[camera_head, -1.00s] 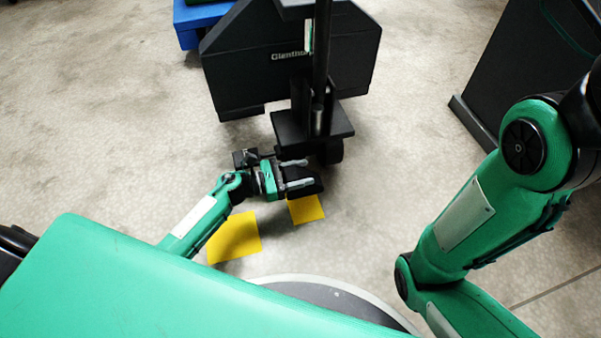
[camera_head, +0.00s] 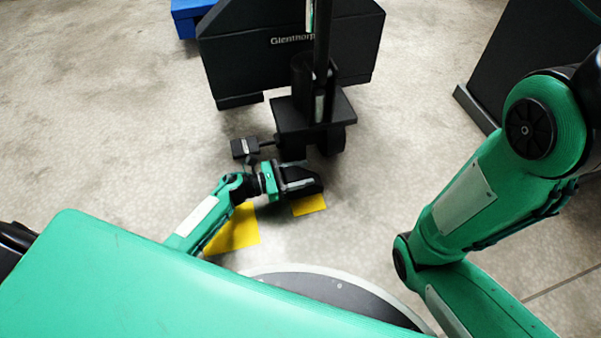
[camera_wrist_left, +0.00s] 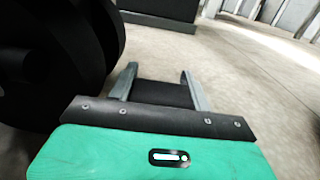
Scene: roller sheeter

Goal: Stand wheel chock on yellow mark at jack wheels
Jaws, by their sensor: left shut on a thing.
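My left gripper (camera_head: 297,177) is shut on the black wheel chock (camera_head: 304,188), low over the floor. In the left wrist view the chock (camera_wrist_left: 160,93) shows as a dark block between the two grey fingers. A yellow mark (camera_head: 309,206) lies just below the chock in the head view, partly covered by it. I cannot tell whether the chock touches the floor. A second yellow patch (camera_head: 236,232) lies to the left, partly under my left forearm. The black jack wheels (camera_head: 329,140) are just beyond the chock. My right gripper is not in view.
The black machine (camera_head: 290,55) with its jack post and plate (camera_head: 314,112) stands behind the gripper. A small black block on a rod (camera_head: 243,148) sticks out left of the jack. A blue object (camera_head: 187,20) is at the back left, a dark cabinet (camera_head: 510,70) at the right. Floor between is clear.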

